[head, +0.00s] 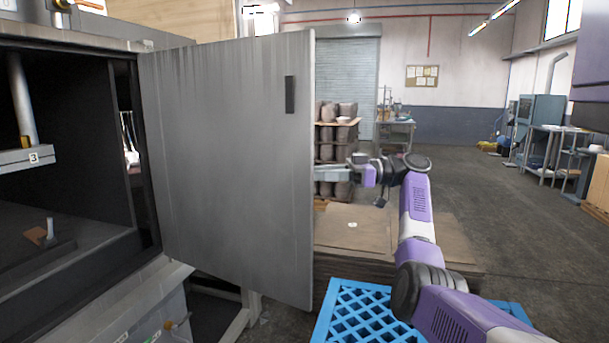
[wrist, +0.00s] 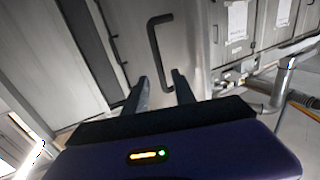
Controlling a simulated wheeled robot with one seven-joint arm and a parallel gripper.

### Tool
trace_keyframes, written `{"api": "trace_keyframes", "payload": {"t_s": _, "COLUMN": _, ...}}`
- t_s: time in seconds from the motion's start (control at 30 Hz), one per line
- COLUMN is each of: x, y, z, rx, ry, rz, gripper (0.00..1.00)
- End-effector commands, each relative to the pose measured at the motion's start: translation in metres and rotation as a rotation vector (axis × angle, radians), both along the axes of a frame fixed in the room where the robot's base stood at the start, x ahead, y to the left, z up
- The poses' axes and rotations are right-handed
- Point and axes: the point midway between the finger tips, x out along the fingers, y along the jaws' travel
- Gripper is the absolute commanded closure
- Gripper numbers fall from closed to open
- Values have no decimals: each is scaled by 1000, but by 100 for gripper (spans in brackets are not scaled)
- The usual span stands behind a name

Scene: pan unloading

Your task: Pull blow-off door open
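The grey blow-off door (head: 225,160) stands swung open on the left side of the head view, hinged at the dark cabinet (head: 70,215). Its flat inner face, with a small dark slot, faces my head camera. My gripper (head: 330,173) is beyond the door's right edge, its tips hidden behind the door. In the wrist view my gripper (wrist: 161,76) has its two fingers apart, pointing at the door's outer face (wrist: 200,45). A dark bar handle (wrist: 153,42) is just ahead; its lower end reaches down near the fingers. I cannot tell whether they touch.
Inside the cabinet are a post (head: 22,100) and a shelf. A blue grid pallet (head: 350,318) and a stack of brown sheets (head: 350,240) lie below my arm. A loaded rack (head: 337,150) stands behind. The floor to the right (head: 470,210) is clear.

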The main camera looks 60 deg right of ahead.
Motion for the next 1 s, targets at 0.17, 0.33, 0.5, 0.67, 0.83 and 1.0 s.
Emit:
{"api": "trace_keyframes", "payload": {"t_s": 0.17, "x": -19, "y": -14, "z": 0, "rx": -1, "ry": -2, "rz": -1, "gripper": 68}}
{"api": "trace_keyframes", "payload": {"t_s": 0.33, "x": -26, "y": -18, "z": 0, "rx": -1, "ry": -1, "rz": 1, "gripper": 68}}
{"api": "trace_keyframes", "payload": {"t_s": 0.5, "x": -26, "y": -18, "z": 0, "rx": -1, "ry": -1, "rz": 1, "gripper": 68}}
{"api": "trace_keyframes", "payload": {"t_s": 0.67, "x": -26, "y": -18, "z": 0, "rx": -2, "ry": -1, "rz": 1, "gripper": 68}}
{"api": "trace_keyframes", "payload": {"t_s": 0.83, "x": -26, "y": -18, "z": 0, "rx": -2, "ry": -1, "rz": 1, "gripper": 68}}
{"api": "trace_keyframes", "payload": {"t_s": 1.0, "x": -26, "y": -18, "z": 0, "rx": -2, "ry": -1, "rz": 1, "gripper": 68}}
